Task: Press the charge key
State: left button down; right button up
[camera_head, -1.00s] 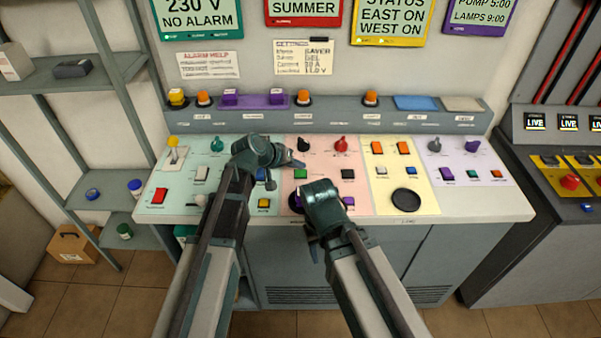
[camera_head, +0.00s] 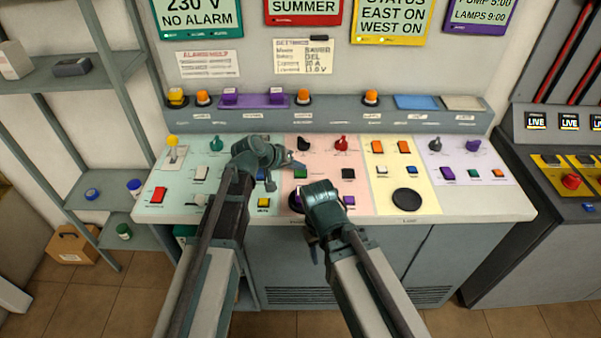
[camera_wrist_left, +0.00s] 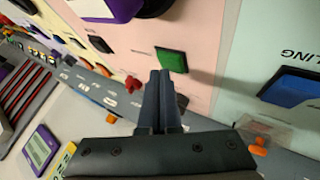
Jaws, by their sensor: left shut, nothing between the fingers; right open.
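A green key (camera_head: 300,174) sits on the pink section of the sloping panel, its label unreadable; it also shows clearly in the left wrist view (camera_wrist_left: 172,60). My left gripper (camera_head: 301,166) is shut and empty. Its fingertips overlap the green key's upper edge in the head view. In the left wrist view the closed fingers (camera_wrist_left: 160,73) end right beside the key; I cannot tell whether they touch it. My right gripper (camera_head: 313,238) is low at the panel's front edge, open, its fingers mostly hidden by its own wrist.
A black key (camera_head: 348,174) lies right of the green one, with a red knob (camera_head: 341,143) above it. A blue key (camera_wrist_left: 290,88) is on the neighbouring mint section. My right wrist covers part of a round purple-and-black control (camera_head: 295,202). The panel's right side is clear of my arms.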

aim_at(298, 174)
pick_arm(q)
jog(key=shift+f+b, duration=0.45)
dwell(0.6)
jog(key=shift+r, duration=0.1)
jog(key=shift+r+p, duration=0.75)
jog(key=shift+p, duration=0.15)
jog(key=shift+r, duration=0.1)
notch_tip(298, 174, up, 5)
jog(key=p, duration=0.5)
dwell(0.7)
